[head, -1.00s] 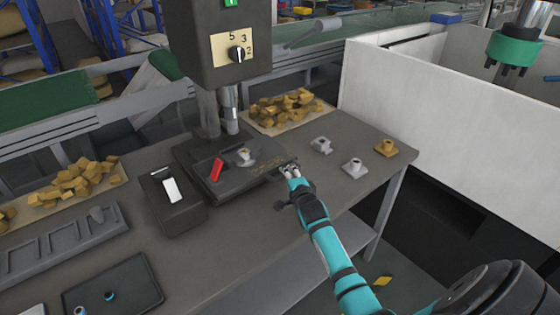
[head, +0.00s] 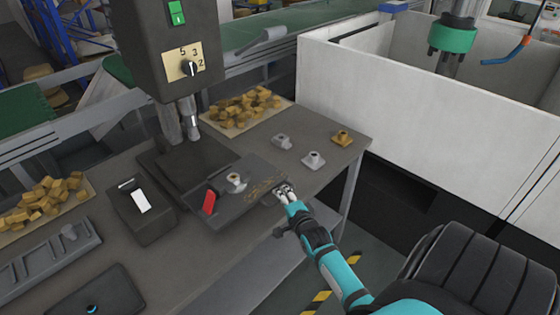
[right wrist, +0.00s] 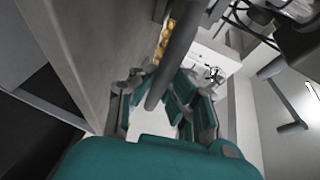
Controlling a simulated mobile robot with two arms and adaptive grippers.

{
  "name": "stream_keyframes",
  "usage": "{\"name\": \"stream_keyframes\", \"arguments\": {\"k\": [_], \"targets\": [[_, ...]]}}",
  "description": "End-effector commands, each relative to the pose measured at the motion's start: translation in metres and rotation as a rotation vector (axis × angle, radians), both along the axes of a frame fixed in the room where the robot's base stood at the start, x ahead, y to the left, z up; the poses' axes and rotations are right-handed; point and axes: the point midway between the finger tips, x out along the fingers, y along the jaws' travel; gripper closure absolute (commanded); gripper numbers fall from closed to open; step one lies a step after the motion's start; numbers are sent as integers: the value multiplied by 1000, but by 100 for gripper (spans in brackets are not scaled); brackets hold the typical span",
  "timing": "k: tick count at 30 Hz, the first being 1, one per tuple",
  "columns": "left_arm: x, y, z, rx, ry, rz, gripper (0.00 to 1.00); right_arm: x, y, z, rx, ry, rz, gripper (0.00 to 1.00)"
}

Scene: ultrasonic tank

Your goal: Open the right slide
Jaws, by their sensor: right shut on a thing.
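The dark grey slide (head: 228,207) sticks out from its dark base (head: 165,165) under the machine head, toward the front right. It carries a red block (head: 209,202) and a small light metal part (head: 236,181). My right gripper (head: 284,189) is at the slide's outer right end. In the right wrist view its fingers (right wrist: 160,88) are around a grey bar (right wrist: 175,50), which passes between them. The fingers are shut on this bar, the slide's handle. The exact contact is partly hidden. My left gripper is not in view.
A black box with a white switch (head: 139,201) stands left of the slide. Small metal fittings (head: 314,160) and a brass one (head: 341,138) lie on the table at the right. Yellow pieces (head: 245,106) fill a tray behind. A white wall (head: 400,125) stands right.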

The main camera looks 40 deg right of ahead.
Motion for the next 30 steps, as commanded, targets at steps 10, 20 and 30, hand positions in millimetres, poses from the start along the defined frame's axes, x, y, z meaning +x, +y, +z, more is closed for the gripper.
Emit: {"name": "stream_keyframes", "arguments": {"k": [10, 20, 30], "targets": [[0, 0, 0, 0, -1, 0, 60, 1, 2, -1, 5, 1, 2, 80], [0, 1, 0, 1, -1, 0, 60, 1, 1, 0, 1, -1, 2, 63], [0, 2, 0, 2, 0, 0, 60, -33, 12, 6, 2, 0, 1, 63]]}}
